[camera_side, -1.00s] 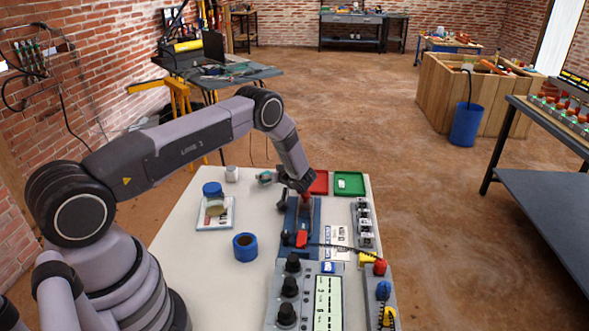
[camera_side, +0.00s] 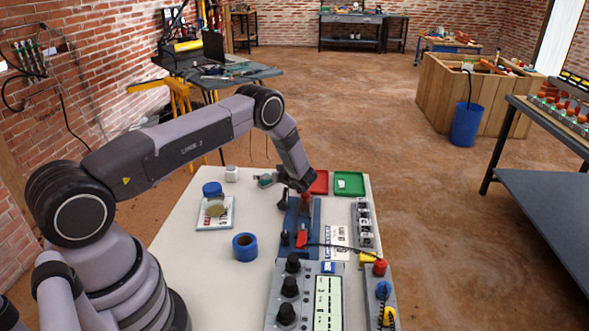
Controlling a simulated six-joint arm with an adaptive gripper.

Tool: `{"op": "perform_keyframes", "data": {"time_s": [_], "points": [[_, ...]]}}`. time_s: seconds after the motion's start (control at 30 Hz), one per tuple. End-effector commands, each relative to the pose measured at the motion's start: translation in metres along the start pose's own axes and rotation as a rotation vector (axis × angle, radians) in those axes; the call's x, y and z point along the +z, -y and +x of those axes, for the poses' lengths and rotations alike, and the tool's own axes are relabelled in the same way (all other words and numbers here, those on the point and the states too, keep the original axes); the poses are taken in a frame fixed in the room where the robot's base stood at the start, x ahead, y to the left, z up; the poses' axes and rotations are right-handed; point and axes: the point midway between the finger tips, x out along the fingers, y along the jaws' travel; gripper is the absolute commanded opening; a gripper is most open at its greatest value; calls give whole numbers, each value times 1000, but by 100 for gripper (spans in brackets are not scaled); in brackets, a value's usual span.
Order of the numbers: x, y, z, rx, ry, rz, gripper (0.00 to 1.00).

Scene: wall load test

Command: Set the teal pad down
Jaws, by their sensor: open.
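My gripper (camera_side: 294,199) points down over the far part of the table, above the far end of a blue fixture (camera_side: 290,240). Its jaws are open; the fingers are small and dark at this distance. A small teal thing (camera_side: 265,181) shows just left of my gripper on the table; it may be the teal pad, but it is too small to be sure. I cannot tell whether it touches the gripper. My wrist hides part of the area behind it.
A red tray (camera_side: 320,183) and a green tray (camera_side: 349,183) lie at the far right. A blue tape roll (camera_side: 245,247), a blue-lidded jar (camera_side: 213,190) and a white cup (camera_side: 232,174) stand at left. A knobbed meter box (camera_side: 305,300) is in front. A cable crosses the fixture.

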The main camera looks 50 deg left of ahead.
Motion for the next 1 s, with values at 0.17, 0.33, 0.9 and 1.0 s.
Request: {"op": "perform_keyframes", "data": {"time_s": [0.17,0.33,0.9,1.0], "points": [[-2,-2,-40,4,-5,0,75],[-3,-1,-78,2,-7,1,75],[-105,-48,-186,406,65,-98,75],[-161,-56,-242,663,117,-105,75]]}}
